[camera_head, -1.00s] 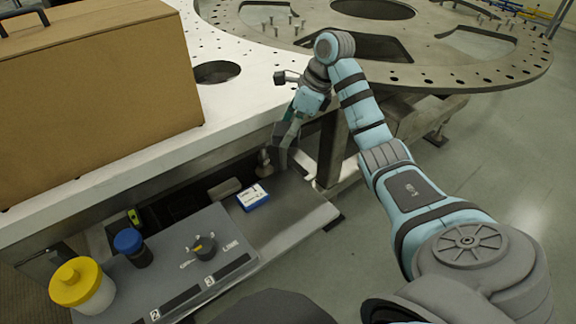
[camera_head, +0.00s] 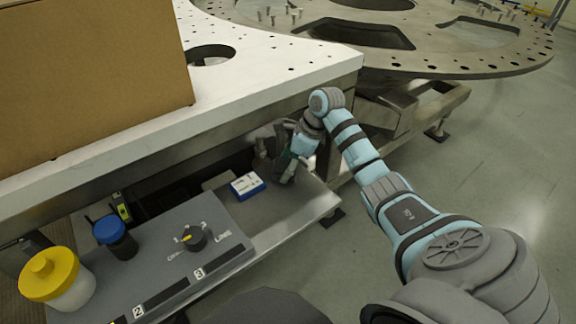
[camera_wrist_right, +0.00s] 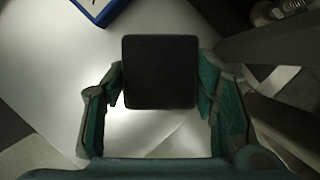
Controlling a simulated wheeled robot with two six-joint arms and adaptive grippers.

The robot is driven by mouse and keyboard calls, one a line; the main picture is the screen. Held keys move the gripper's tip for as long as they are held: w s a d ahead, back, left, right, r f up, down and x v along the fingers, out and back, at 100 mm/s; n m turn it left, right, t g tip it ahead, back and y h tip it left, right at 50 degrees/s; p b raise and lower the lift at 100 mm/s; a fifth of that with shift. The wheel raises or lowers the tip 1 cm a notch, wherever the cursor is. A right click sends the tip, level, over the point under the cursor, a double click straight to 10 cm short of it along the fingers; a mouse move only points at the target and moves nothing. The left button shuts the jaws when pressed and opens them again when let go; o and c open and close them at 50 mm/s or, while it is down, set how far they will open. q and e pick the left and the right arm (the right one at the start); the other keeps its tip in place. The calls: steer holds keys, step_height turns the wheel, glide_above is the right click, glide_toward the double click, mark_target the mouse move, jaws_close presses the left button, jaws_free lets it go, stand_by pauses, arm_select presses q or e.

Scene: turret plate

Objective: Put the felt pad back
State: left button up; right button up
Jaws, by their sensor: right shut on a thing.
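My right gripper (camera_head: 288,170) is low over the grey shelf below the white table, just right of the blue-and-white box (camera_head: 247,186). In the right wrist view my right gripper (camera_wrist_right: 160,105) has its two green-lined fingers on either side of a dark, square, flat-faced block (camera_wrist_right: 160,72), which looks like the felt pad. The fingers are shut on it. In the head view the held pad is small and hard to make out against the dark fingers. I cannot tell whether it touches the shelf. My left gripper is not in view.
The grey panel (camera_head: 165,262) carries a knob (camera_head: 193,237), a blue-capped jar (camera_head: 116,238) and a yellow-lidded jar (camera_head: 55,280). A cardboard box (camera_head: 90,80) stands on the white table (camera_head: 270,70), whose edge overhangs the shelf (camera_head: 290,205). Open floor lies to the right.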

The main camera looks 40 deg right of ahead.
steer(key=o, duration=0.9)
steer(key=shift+f, duration=0.1)
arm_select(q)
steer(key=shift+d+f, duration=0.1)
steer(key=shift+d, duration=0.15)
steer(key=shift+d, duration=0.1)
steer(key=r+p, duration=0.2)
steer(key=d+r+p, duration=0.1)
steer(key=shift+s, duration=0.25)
arm_select(e)
steer(key=v, duration=1.2)
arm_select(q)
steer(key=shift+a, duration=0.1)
